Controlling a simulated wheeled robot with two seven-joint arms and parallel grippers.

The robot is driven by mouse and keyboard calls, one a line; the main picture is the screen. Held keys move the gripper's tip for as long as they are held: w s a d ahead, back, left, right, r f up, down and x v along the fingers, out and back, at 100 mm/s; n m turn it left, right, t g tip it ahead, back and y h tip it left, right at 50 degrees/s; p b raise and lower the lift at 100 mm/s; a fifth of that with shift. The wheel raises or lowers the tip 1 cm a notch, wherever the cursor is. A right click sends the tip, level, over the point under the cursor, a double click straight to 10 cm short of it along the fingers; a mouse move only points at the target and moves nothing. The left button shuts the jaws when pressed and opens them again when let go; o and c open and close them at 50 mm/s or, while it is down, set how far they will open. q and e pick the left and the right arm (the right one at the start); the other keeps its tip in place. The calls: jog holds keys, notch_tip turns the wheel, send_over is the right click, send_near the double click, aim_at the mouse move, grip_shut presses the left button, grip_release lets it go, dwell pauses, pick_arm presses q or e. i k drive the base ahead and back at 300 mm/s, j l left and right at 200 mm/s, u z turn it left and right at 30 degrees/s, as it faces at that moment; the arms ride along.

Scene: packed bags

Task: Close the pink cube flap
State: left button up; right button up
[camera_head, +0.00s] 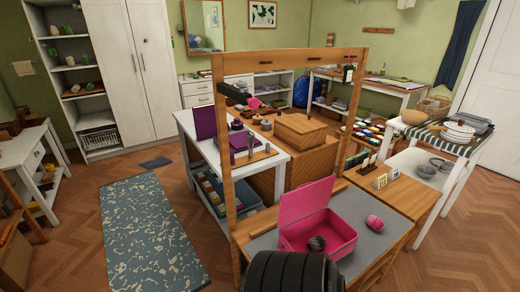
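A pink box (328,246) stands on the grey top of a wooden bench, right of centre and near the bottom of the head view. Its pink flap (306,199) is raised and leans up along the back left side, so the box is open. A dark grey ball-like item (317,243) lies inside. Neither my left nor my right gripper can be made out in this view.
A pink striped ball (375,223) lies right of the box on the grey bench top (400,215). A dark ribbed object (292,272) at the bottom edge partly blocks the bench front. A wooden frame (227,150) rises around the bench. Open floor lies left.

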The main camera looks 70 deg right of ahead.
aim_at(310, 197)
jog(key=i+z, duration=0.45)
jog(key=i+j+z, duration=0.1)
jog(key=i+z, duration=0.15)
jog(key=z, duration=0.15)
jog(key=i+j+z, duration=0.2)
jog(key=i+z, duration=0.4)
jog(key=z, duration=0.3)
jog(key=i+z, duration=0.2)
jog(key=z, duration=0.25)
jog(key=i+j+z, duration=0.1)
jog(key=z, duration=0.35)
jog(key=i+j+z, duration=0.15)
jog(key=z, duration=0.3)
jog(key=i+j+z, duration=0.15)
jog(key=z, duration=0.3)
jog(key=j+z, duration=0.25)
jog(key=z, duration=0.2)
jog(key=i+j+z, duration=0.1)
jog(key=j+z, duration=0.15)
jog(key=z, duration=0.2)
jog(key=j+z, duration=0.25)
jog(key=z, duration=0.2)
jog(key=k+l, duration=0.3)
jog(key=l, duration=0.2)
jog(key=i+j, duration=0.2)
jog(key=i, duration=0.3)
